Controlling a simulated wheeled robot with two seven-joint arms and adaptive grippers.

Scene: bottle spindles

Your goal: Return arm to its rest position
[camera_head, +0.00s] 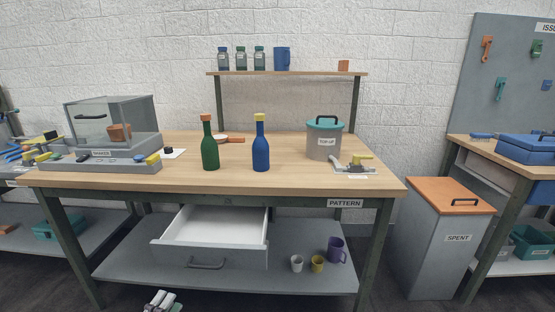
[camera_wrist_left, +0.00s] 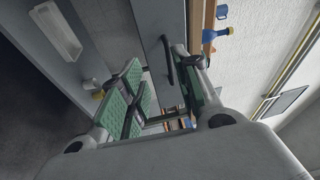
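My left gripper (camera_head: 162,302) shows only at its tips, at the bottom edge of the head view, low in front of the bench and left of the open drawer (camera_head: 213,222). In the left wrist view my left gripper (camera_wrist_left: 158,78) has its two green-padded fingers apart, with nothing held between them. A grey front with a dark handle (camera_wrist_left: 168,62) lies beyond the fingers there. The rest of my left arm is out of the head view. My right gripper is in neither view.
On the workbench (camera_head: 290,180) stand a green bottle (camera_head: 210,150), a blue bottle (camera_head: 261,152) and a lidded grey pot (camera_head: 324,142). The drawer juts out, empty. Cups and a purple mug (camera_head: 336,249) sit on the lower shelf. A grey bin (camera_head: 445,250) stands right.

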